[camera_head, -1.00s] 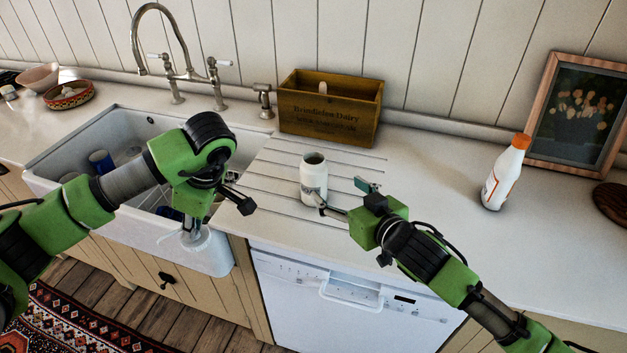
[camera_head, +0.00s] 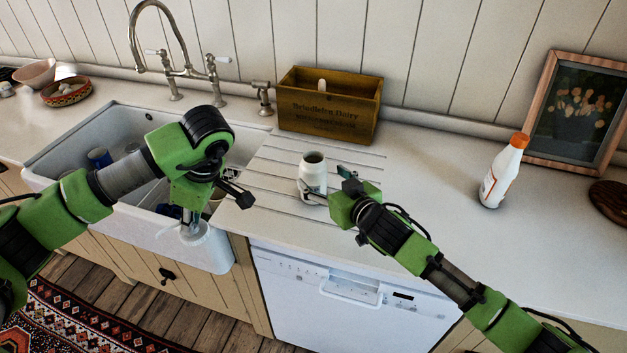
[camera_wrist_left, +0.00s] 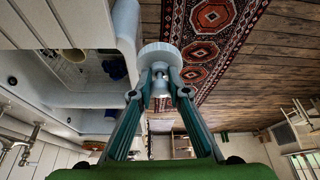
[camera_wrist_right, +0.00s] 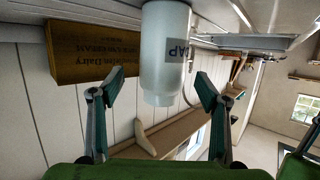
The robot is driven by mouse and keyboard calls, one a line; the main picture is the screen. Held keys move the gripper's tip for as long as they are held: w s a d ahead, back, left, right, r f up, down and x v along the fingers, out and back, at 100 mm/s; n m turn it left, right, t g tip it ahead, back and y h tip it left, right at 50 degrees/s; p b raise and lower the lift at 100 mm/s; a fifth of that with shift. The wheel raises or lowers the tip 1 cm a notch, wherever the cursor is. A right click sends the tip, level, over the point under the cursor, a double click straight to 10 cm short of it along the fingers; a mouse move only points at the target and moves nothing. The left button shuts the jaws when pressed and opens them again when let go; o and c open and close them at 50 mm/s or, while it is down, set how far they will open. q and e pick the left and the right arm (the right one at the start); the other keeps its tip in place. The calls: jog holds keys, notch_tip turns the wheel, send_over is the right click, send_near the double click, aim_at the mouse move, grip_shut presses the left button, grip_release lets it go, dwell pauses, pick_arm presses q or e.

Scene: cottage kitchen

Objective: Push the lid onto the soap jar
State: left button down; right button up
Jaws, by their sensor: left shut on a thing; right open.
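The white soap jar (camera_head: 313,172) stands upright on the ribbed drainboard with its dark mouth open. It also shows in the right wrist view (camera_wrist_right: 165,50), with part of its lettering visible. My right gripper (camera_head: 325,186) is open, its fingers on either side of the jar; in the right wrist view a gap shows beside each finger (camera_wrist_right: 152,92). The white round lid (camera_head: 196,238) hangs under my left gripper (camera_head: 190,222), left of the jar near the sink's front edge. In the left wrist view my fingers (camera_wrist_left: 160,90) are shut on the knob of the lid (camera_wrist_left: 158,52).
A wooden crate (camera_head: 328,107) stands behind the jar. The sink (camera_head: 75,135) with cups lies to the left. A white bottle with an orange cap (camera_head: 500,178) and a framed picture (camera_head: 578,110) stand at the right. The counter between jar and bottle is clear.

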jog(key=shift+p+x, duration=0.7)
jog(key=shift+x, duration=1.9)
jog(key=shift+s+a+f, duration=0.15)
jog(key=shift+s+a, duration=0.05)
jog(key=c, duration=1.6)
jog(key=shift+c, duration=0.2)
